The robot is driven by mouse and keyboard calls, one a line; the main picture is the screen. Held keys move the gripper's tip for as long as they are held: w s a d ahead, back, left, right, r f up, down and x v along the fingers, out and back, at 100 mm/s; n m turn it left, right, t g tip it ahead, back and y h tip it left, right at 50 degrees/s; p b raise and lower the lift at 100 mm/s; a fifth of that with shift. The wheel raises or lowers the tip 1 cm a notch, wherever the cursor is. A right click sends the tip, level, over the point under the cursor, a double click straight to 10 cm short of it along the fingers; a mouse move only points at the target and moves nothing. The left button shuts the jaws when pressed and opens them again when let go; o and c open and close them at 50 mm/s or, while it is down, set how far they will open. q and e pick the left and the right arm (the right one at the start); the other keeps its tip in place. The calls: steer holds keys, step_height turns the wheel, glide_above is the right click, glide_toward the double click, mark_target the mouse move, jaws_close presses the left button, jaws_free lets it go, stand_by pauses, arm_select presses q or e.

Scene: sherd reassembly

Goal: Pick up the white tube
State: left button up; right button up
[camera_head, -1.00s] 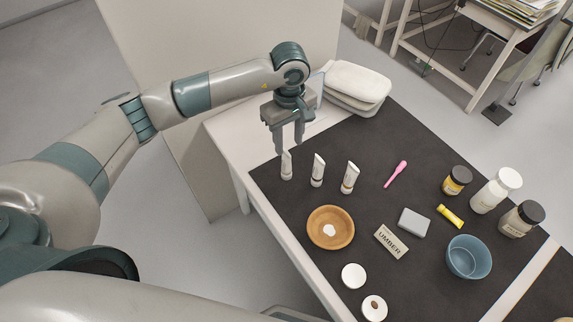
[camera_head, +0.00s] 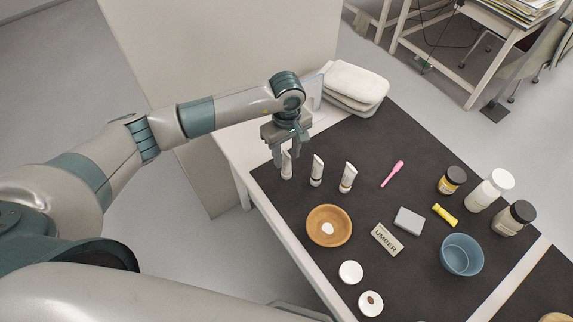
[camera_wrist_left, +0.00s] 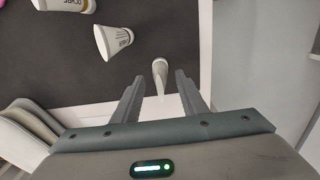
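Three white tubes stand upright on the dark mat at the table's left part. The leftmost tube (camera_head: 287,166) is partly covered by my left gripper (camera_head: 290,154). The middle tube (camera_head: 316,171) and the right tube (camera_head: 347,178) are clear of it. In the left wrist view, my left gripper (camera_wrist_left: 160,80) is open, with the nearest tube (camera_wrist_left: 160,72) showing in the gap between its fingertips. The two other tubes (camera_wrist_left: 113,41) and (camera_wrist_left: 65,5) show farther up, with printed labels. Whether the fingers touch the nearest tube cannot be told. My right gripper is not in view.
A wooden bowl (camera_head: 329,238), an UMBER sign (camera_head: 387,240), a grey block (camera_head: 409,221), a blue bowl (camera_head: 462,256) and a pink tool (camera_head: 392,174) lie on the mat. Jars stand at the right. A white stack (camera_head: 355,86) is behind the gripper.

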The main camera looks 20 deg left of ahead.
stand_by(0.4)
arm_select(q)
jaws_close()
steer(key=shift+r, duration=0.1)
steer(key=shift+w+r+b, duration=0.1)
steer(key=shift+r+b, duration=0.35)
steer(key=shift+r, duration=0.15)
step_height(320, 180, up, 8)
steer(key=b, duration=0.3)
steer(key=shift+f, duration=0.25)
steer(key=shift+r, duration=0.55)
steer(key=shift+a, duration=0.1)
